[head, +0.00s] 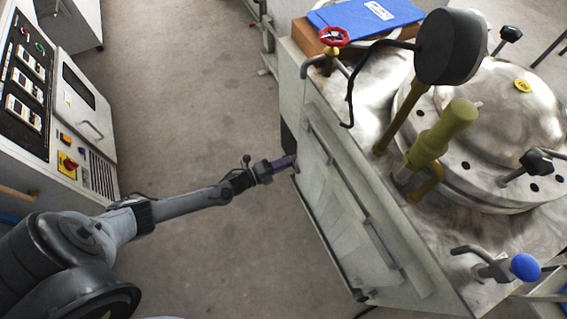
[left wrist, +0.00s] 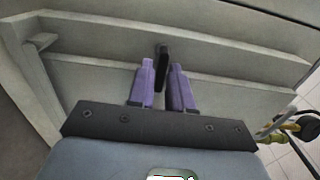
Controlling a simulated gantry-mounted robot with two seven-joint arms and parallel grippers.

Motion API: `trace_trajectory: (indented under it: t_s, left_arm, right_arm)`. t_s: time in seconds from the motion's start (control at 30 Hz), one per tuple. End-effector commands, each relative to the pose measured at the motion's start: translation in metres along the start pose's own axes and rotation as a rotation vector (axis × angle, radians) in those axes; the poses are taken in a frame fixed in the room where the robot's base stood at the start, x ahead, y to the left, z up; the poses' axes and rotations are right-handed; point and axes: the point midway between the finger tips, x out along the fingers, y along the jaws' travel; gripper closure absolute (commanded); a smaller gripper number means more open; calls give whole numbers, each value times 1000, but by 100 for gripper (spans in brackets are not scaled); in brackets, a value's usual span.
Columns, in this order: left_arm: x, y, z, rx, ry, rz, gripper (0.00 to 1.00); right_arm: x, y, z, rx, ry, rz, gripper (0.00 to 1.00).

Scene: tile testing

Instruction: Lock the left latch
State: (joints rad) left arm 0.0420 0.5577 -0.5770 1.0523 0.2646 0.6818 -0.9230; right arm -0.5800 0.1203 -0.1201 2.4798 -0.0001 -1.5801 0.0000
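A small black latch handle (left wrist: 162,67) stands out from the pale side panel of the machine (left wrist: 90,80). My left gripper (left wrist: 162,72) points at this panel, its two purple fingers apart. The latch handle shows between and just beyond the fingertips, with no clear grip on it; whether a finger touches it I cannot tell. In the head view my left gripper (head: 291,161) is at the left side of the machine cabinet (head: 345,200), near its upper edge. The latch cannot be made out there. My right gripper is not in view.
The machine's top carries a round metal lid (head: 510,100), a yellow-green handle (head: 440,135), a red valve wheel (head: 333,36) and a blue-knobbed lever (head: 525,267). A control cabinet (head: 85,100) stands at the left. The floor (head: 190,90) between is clear.

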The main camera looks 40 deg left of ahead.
Motion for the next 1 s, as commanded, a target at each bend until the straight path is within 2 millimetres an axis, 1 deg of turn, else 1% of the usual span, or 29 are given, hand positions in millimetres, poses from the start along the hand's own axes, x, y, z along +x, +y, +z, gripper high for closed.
trace_trajectory:
  t_s: [0.03,0.1,0.37,0.47,0.57,0.67,0.8,1.0]
  left_arm:
    - [0,0,0,0,0,0,72]
    - [0,0,0,-1,0,0,64]
    - [0,0,0,-2,0,0,64]
    - [-4,0,0,-2,0,1,64]
    - [-13,-1,0,-2,-1,3,64]
    - [-27,-2,0,-2,-1,4,64]
    - [-52,-2,0,-3,-1,4,64]
    - [-84,-2,0,-2,-1,3,64]
  right_arm:
    - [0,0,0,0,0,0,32]
    - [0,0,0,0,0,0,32]
    - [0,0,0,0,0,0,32]
    - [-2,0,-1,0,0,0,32]
    - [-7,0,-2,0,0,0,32]
    - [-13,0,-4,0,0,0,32]
    - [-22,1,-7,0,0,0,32]
    - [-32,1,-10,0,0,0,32]
